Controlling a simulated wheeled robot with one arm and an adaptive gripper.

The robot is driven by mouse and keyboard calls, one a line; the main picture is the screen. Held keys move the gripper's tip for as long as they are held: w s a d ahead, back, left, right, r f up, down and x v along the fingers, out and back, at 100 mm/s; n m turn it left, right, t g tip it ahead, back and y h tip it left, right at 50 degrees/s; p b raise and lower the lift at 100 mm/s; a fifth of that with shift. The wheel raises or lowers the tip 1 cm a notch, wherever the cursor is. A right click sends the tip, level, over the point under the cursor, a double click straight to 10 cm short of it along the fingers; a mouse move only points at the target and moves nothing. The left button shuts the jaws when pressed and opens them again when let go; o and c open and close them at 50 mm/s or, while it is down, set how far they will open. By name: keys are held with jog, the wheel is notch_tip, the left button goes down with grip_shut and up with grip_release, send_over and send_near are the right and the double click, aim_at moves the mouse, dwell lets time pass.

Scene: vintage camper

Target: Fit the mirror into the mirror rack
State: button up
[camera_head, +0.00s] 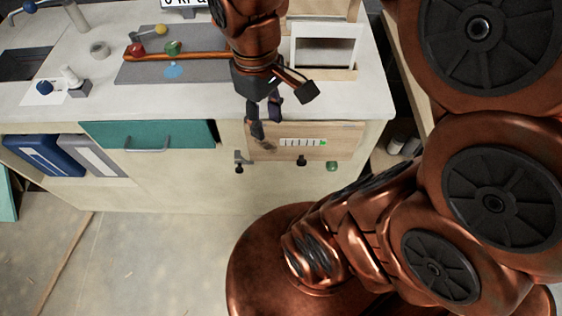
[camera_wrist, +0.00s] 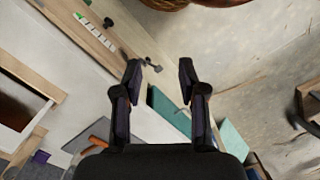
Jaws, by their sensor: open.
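No thing is plainly marked as the mirror or the mirror rack. A white-framed rectangular panel (camera_head: 354,45) stands at the right back of the counter, with wood behind it and along its foot. It may be the mirror or part of the rack; I cannot tell which. It shows in part at the left of the wrist view (camera_wrist: 38,118). My gripper (camera_head: 265,118) hangs before the counter's front edge, to the left of and nearer than this panel. In the wrist view my gripper (camera_wrist: 160,75) is open, with nothing between its fingers.
The counter (camera_head: 200,108) carries a grey mat (camera_head: 135,73) with small coloured pieces and an orange bar (camera_head: 190,56). Below are a teal drawer (camera_head: 110,135) and a wooden panel (camera_head: 262,146) with knobs. Floor at lower left is mostly clear.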

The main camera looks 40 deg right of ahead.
jog(key=s+a+f+m, duration=0.2)
jog(key=s+f+m, duration=0.1)
jog(key=s, duration=0.5)
jog(key=shift+a+f, duration=0.25)
jog(key=shift+f, duration=0.6)
